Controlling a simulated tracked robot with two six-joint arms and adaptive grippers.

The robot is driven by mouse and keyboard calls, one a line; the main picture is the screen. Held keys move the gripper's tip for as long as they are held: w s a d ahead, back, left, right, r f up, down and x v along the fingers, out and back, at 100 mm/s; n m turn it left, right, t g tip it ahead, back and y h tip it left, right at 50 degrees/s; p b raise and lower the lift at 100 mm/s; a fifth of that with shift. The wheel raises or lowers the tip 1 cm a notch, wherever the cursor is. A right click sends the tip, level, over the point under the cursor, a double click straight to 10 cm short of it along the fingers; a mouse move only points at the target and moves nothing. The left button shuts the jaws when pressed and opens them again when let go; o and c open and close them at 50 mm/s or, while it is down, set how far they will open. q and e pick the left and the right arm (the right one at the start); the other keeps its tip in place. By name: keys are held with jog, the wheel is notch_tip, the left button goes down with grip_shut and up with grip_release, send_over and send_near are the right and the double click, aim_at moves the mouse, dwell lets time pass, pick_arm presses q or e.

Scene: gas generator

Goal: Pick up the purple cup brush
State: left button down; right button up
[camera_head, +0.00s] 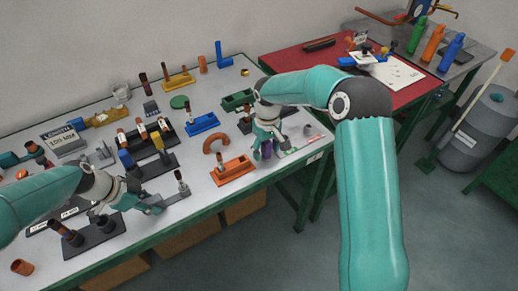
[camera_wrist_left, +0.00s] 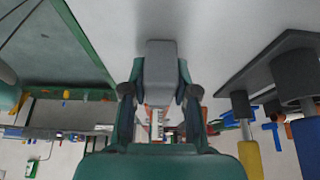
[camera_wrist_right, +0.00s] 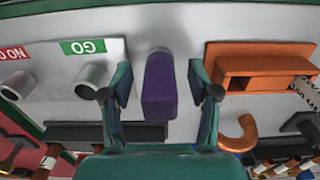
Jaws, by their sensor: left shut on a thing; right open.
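The purple cup brush (camera_wrist_right: 159,95) stands between the two spread fingers of my right gripper (camera_wrist_right: 160,88), with gaps on both sides. In the head view only a small purple part (camera_head: 266,151) shows beside my right gripper (camera_head: 265,148), at the front right of the workbench. My right gripper is open. My left gripper (camera_head: 146,203) is low over the front left of the bench. In the left wrist view, my left gripper (camera_wrist_left: 160,100) is shut on a grey block (camera_wrist_left: 160,65).
An orange holder (camera_head: 233,172) is just left of the purple brush. A plate with a green GO label (camera_wrist_right: 85,46) and grey cylinders lies on its other side. A dark fixture (camera_head: 95,235) with black posts is near my left gripper. A red table (camera_head: 300,62) adjoins the bench.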

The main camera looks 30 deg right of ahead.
jog(key=c, duration=1)
jog(key=shift+c, duration=0.2)
jog(key=shift+r, duration=0.55)
notch_tip(320, 180, up, 7)
jog(key=shift+w+r, duration=0.1)
jog(key=shift+r, duration=0.05)
jog(key=a+r+n, duration=0.2)
jog(key=a+r, duration=0.2)
jog(key=a, duration=0.9)
jog(key=w+a+r+n, duration=0.1)
jog(key=a+r, duration=0.4)
jog(key=a, duration=0.9)
jog(key=shift+r+n, duration=0.25)
jog(key=shift+n, duration=0.45)
